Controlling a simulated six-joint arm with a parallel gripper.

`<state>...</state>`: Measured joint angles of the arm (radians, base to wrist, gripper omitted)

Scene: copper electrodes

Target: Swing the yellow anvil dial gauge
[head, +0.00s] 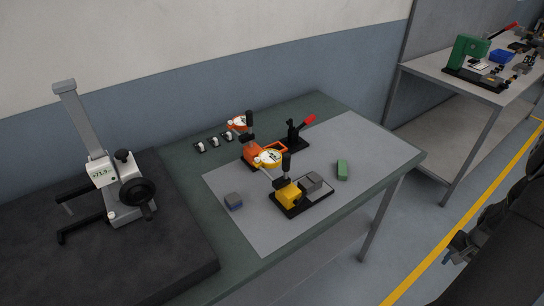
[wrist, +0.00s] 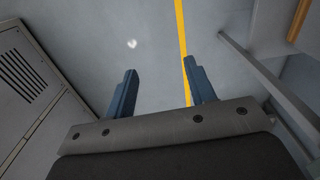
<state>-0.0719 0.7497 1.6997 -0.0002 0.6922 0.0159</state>
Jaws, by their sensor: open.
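The yellow dial gauge (head: 268,158) is held on a small stand in the middle of the table, leaning over a yellow block (head: 288,193) on a black base. A grey block (head: 311,182) sits beside the yellow one on the same base. My gripper (head: 462,246) is at the right edge of the head view, off the table and well apart from the gauge. In the wrist view my gripper (wrist: 158,88) is open, with two blue fingers spread and nothing between them.
An orange gauge (head: 238,123) on an orange stand is behind the yellow one. A height gauge (head: 117,185) stands left. A second table (head: 432,66) is at back right.

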